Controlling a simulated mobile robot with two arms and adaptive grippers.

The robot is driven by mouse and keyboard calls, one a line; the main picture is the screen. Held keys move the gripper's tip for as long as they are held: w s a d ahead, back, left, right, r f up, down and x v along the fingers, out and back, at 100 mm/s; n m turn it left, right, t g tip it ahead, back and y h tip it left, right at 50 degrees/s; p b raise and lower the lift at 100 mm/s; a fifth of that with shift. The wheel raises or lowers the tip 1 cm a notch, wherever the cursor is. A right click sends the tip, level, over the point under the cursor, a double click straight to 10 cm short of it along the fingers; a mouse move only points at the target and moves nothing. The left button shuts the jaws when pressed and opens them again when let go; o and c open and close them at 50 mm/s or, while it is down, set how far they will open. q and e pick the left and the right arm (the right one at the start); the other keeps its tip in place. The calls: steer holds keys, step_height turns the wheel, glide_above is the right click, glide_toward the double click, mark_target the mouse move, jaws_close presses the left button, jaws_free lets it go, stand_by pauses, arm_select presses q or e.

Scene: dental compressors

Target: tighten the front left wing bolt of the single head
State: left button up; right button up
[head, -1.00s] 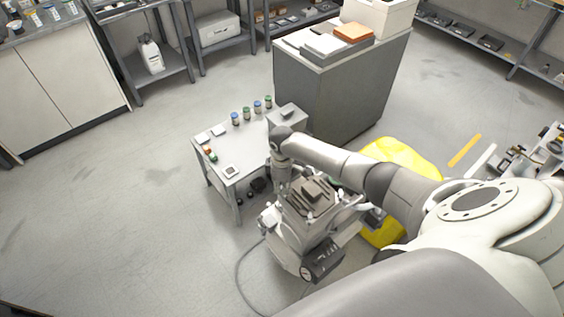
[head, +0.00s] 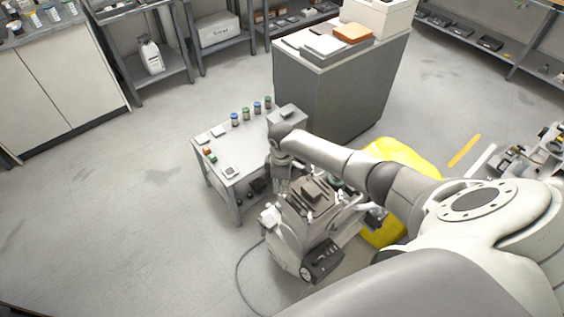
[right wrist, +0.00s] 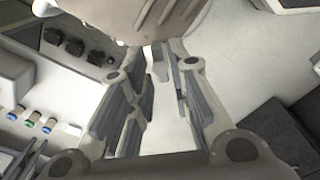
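The compressor (head: 300,240) stands on the floor in the middle of the head view, with the dark, stepped single head (head: 312,193) on top. My right gripper (head: 281,184) points down at the head's far left side; its tips are hard to make out there. In the right wrist view, the ribbed brown-grey underside or edge of the head (right wrist: 150,15) fills the top. My right gripper (right wrist: 164,80) has its fingers apart. A small pale grey piece (right wrist: 160,62), possibly the wing bolt, shows between the tips; contact cannot be told. My left gripper is not in view.
A small grey table (head: 215,152) with jars and small parts stands just behind the compressor. A large grey cabinet (head: 325,95) is behind it. A yellow object (head: 405,152) lies to the right, partly behind my arm. A hose (head: 238,270) runs over open floor at left.

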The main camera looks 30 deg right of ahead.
step_height(320, 180, up, 11)
stand_by(0.3)
steer(key=shift+f, duration=0.15)
